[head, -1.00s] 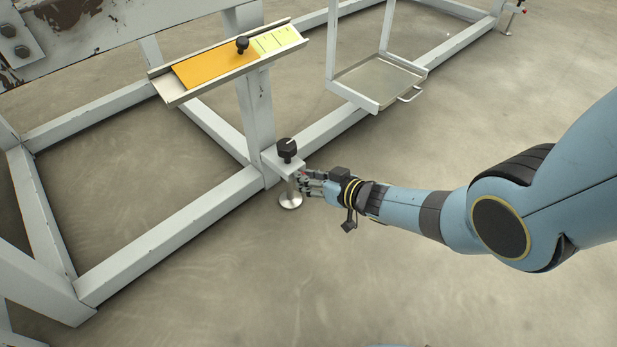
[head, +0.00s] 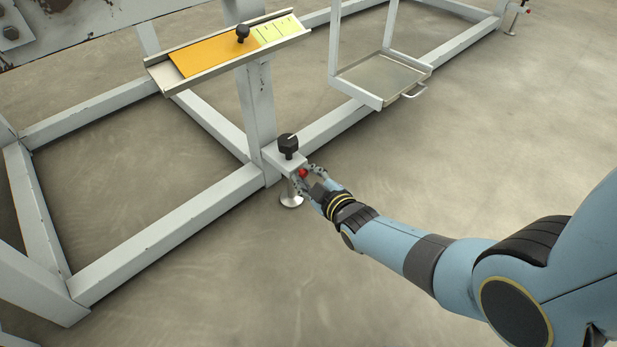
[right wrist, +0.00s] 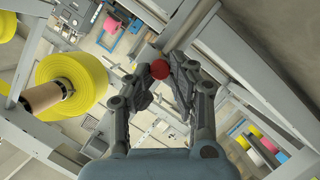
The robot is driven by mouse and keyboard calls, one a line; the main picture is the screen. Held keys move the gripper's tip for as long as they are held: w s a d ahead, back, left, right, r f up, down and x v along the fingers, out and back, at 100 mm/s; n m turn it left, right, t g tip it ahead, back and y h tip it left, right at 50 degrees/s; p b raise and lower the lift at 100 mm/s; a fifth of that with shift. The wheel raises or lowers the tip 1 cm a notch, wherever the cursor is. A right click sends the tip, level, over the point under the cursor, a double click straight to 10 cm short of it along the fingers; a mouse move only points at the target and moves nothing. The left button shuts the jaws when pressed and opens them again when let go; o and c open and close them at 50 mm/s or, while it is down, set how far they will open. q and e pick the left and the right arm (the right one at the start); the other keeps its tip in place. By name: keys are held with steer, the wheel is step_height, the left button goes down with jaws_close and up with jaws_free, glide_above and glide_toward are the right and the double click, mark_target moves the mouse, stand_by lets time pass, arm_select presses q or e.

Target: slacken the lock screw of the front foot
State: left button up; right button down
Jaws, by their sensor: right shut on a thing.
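The front foot (head: 291,199) is a metal leveling foot with a round base on the floor, under a bracket at the frame's corner. A black knob (head: 288,145) with a white mark sits on top of the bracket. The lock screw (head: 303,173) has a red head at the bracket's side. It also shows in the right wrist view as a red ball (right wrist: 160,69). My right gripper (head: 306,175) is shut on this red head, with its fingers on either side of it. The fingers partly hide the foot's stem. My left gripper is not in view.
The grey frame's beams (head: 170,235) run along the floor by the foot. A sloped tray (head: 225,58) with an orange plate and a black knob is above. A hanging shelf (head: 385,78) is behind. The floor at right is clear.

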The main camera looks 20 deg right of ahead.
steer(key=shift+a+f+n+t+h, duration=0.15)
steer(key=shift+n+t+h, duration=0.2)
steer(key=shift+n, duration=0.75)
steer(key=shift+f+n+t+h, duration=0.1)
steer(key=shift+n+t+h, duration=0.35)
steer(key=shift+n, duration=0.75)
steer(key=shift+s, duration=0.1)
steer(key=c, duration=1.2)
jaws_free()
steer(key=s, duration=0.5)
steer(key=s+r, duration=0.1)
steer(key=s, duration=0.1)
steer(key=shift+s+a, duration=0.15)
steer(key=shift+s, duration=0.05)
